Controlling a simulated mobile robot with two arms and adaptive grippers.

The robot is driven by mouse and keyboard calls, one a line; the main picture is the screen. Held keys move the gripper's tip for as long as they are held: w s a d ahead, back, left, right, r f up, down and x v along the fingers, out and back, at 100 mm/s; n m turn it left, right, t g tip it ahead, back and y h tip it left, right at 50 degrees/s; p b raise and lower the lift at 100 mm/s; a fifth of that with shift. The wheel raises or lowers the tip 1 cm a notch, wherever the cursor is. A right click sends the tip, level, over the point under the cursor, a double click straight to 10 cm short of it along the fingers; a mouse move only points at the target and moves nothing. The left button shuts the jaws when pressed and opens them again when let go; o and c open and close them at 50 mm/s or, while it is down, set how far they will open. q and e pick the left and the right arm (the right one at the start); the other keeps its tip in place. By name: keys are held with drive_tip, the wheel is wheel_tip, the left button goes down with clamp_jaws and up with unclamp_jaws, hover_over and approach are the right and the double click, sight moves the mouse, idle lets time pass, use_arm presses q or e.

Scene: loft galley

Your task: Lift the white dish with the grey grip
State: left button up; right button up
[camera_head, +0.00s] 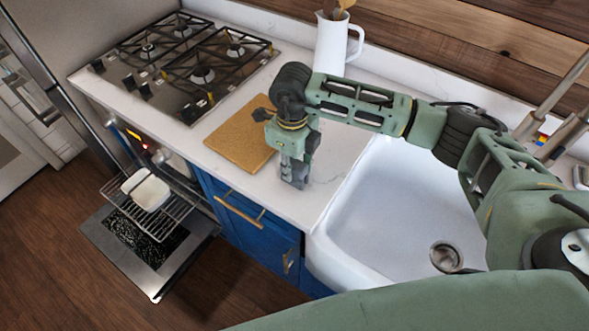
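The white dish (147,191) sits on the pulled-out wire rack of the open oven at the lower left. It looks like a rounded, pale rectangle; a grey grip on it is too small to make out. My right gripper (294,183) points down above the counter between the cutting board and the sink, well to the right of the dish and apart from it. Its fingers are seen from the side, so their opening is unclear, and no object shows in them. My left gripper is out of view.
The oven door (151,259) is folded down below the wire rack (172,210). A gas stove (186,63), a cork-coloured board (241,136) and a white pitcher (330,46) are on the counter. The sink (400,215) is at right. The wooden floor at lower left is clear.

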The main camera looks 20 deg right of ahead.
sight(295, 165)
drive_tip(key=c, duration=0.6)
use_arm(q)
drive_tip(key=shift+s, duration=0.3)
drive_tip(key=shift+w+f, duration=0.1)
use_arm(e)
drive_tip(key=shift+r, duration=0.15)
drive_tip(key=shift+r+b, duration=0.25)
drive_tip(key=shift+b, duration=0.05)
drive_tip(key=r+b, duration=0.1)
drive_tip(key=s+r+b, duration=0.1)
drive_tip(key=r, duration=0.1)
drive_tip(key=shift+d+r, duration=0.2)
drive_tip(key=shift+r, duration=0.1)
use_arm(q)
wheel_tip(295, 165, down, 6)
drive_tip(key=b, duration=0.3)
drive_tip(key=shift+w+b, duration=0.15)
drive_tip(key=shift+b, duration=0.15)
use_arm(e)
drive_tip(key=s+d+r, duration=0.3)
drive_tip(key=s+r, duration=0.3)
drive_tip(key=s, duration=0.4)
drive_tip(key=shift+d+r, duration=0.3)
drive_tip(key=shift+r, duration=0.05)
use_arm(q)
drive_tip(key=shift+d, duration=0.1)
